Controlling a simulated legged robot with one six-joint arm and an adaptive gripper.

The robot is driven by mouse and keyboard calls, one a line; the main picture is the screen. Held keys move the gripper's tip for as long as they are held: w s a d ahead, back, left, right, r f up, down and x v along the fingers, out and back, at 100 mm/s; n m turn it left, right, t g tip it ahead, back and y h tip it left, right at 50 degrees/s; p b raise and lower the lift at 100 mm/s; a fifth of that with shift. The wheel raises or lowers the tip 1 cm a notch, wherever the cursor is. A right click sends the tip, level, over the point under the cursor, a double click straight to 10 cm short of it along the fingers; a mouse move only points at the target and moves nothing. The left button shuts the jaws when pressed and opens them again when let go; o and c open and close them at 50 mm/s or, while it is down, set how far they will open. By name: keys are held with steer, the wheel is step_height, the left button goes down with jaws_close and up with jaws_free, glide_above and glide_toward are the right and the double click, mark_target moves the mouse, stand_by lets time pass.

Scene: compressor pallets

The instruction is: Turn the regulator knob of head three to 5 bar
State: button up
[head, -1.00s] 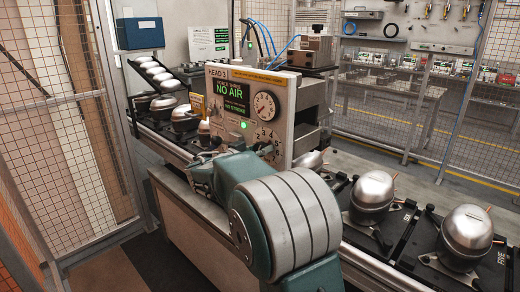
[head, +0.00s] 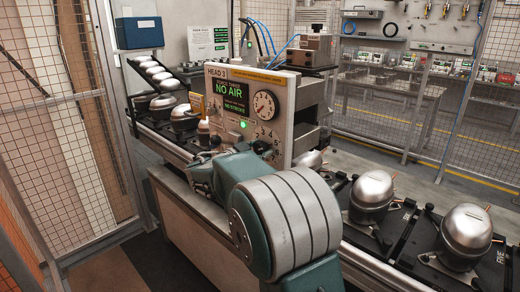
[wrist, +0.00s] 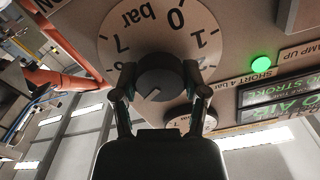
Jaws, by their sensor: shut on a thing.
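The regulator knob (wrist: 160,76) is dark and round, with a pale pointer mark toward the lower left in the wrist view. It sits on a pale dial plate marked "bar" (wrist: 145,22), seen upside down. The figures 0, 1 and 7 read clearly; the lower figures are partly hidden by my gripper. My gripper (wrist: 160,88) has one finger on each side of the knob and is shut on it. In the head view the head 3 panel (head: 281,118) shows a "NO AIR" display (head: 228,90). My arm hides most of the gripper there.
A round gauge (head: 265,104) sits above the dial on the panel. A green lamp (wrist: 261,63) is lit beside the dial. Compressors on black pallets (head: 374,190) line the conveyor on both sides of the panel. Mesh fencing (head: 60,110) stands at left.

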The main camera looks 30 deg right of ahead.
steer(key=shift+f, duration=0.35)
steer(key=o, duration=1.2)
steer(key=shift+w, duration=0.15)
steer(key=shift+c, duration=0.2)
steer(key=shift+r, duration=0.15)
steer(key=v, duration=1.2)
